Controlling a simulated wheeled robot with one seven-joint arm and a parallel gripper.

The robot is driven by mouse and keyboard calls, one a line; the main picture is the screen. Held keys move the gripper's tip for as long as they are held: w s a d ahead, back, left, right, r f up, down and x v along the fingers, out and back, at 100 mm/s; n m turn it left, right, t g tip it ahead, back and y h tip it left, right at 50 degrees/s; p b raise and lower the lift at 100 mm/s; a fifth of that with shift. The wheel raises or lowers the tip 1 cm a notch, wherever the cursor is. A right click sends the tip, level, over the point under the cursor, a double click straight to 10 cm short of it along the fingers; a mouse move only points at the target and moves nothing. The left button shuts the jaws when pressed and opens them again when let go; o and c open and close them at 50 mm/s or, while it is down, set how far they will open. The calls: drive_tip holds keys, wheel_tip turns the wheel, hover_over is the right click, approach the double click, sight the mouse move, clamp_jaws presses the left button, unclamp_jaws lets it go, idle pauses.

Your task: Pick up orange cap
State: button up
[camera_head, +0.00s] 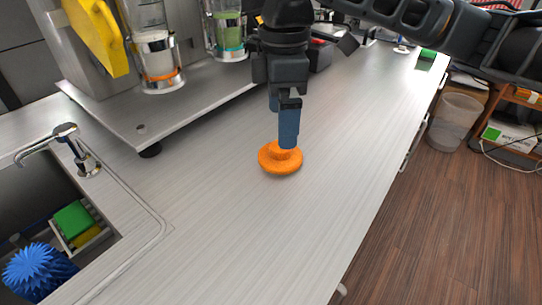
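The orange cap (280,162) is a round disc with a raised knob in its middle. It appears to lie flat on the light grey counter. My gripper (288,145) points straight down over it in the head view. Its blue fingertips reach the cap's raised knob and overlap it from this angle.
A sink (62,224) with a tap (70,150), a green sponge and a blue spiky ball is at left. A metal machine base (150,118) stands behind, with cups on it. The counter (225,235) in front of the cap is clear; its edge drops to the floor at right.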

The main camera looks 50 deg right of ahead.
sight(280, 153)
wheel_tip(280, 153, down, 7)
drive_tip(key=shift+a+r, duration=0.1)
drive_tip(key=shift+a, duration=0.05)
idle(0.4)
drive_tip(key=c, duration=0.8)
